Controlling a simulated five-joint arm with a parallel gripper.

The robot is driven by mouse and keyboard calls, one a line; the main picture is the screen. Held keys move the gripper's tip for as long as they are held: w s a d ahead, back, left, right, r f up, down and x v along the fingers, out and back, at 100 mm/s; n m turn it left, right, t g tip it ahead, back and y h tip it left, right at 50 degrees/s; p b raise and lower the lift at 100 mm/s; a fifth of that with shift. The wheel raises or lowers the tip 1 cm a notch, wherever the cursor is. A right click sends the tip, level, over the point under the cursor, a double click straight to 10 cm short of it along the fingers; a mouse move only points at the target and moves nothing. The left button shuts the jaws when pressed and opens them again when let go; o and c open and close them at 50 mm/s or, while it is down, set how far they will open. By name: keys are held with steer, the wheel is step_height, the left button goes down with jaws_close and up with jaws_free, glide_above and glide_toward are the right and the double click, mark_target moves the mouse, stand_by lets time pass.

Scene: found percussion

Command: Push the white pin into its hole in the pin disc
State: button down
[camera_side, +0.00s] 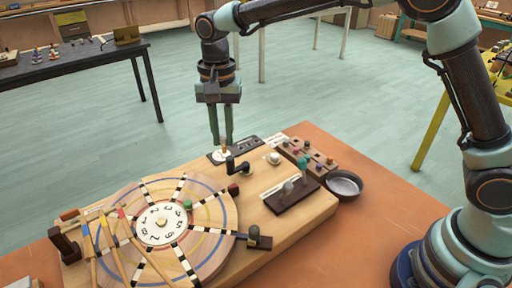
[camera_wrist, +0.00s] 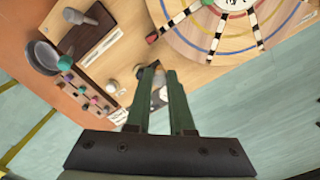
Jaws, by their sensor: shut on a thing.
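The pin disc (camera_side: 205,248) is a large round wooden wheel with coloured rings and dark-and-white spokes; part of it shows in the wrist view (camera_wrist: 266,27). A green pin (camera_side: 188,204) stands on it near the white numbered centre. I cannot pick out a white pin for certain; several coloured pin heads sit in a brown block (camera_side: 318,157). My gripper (camera_side: 222,143) points down behind the disc, beyond its rim. It is shut on the small tan handle (camera_side: 225,149) of a black crank (camera_side: 238,165). In the wrist view the fingers (camera_wrist: 162,72) partly hide the crank.
A white knob (camera_side: 274,157) and a dark tray (camera_side: 293,195) with a grey-headed piece are right of the crank. A metal bowl (camera_side: 344,184) stands at the board's right. The orange table (camera_side: 390,205) is clear at right.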

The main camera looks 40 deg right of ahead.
steer(key=shift+n, duration=0.7)
steer(key=s+a, duration=0.2)
steer(key=a, duration=0.1)
steer(key=s+a+f, duration=0.1)
steer(key=shift+a, duration=0.35)
steer(key=shift+f, duration=2.95)
steer(key=shift+f, duration=1.55)
steer(key=c, duration=0.7)
jaws_free()
steer(key=shift+r, duration=0.15)
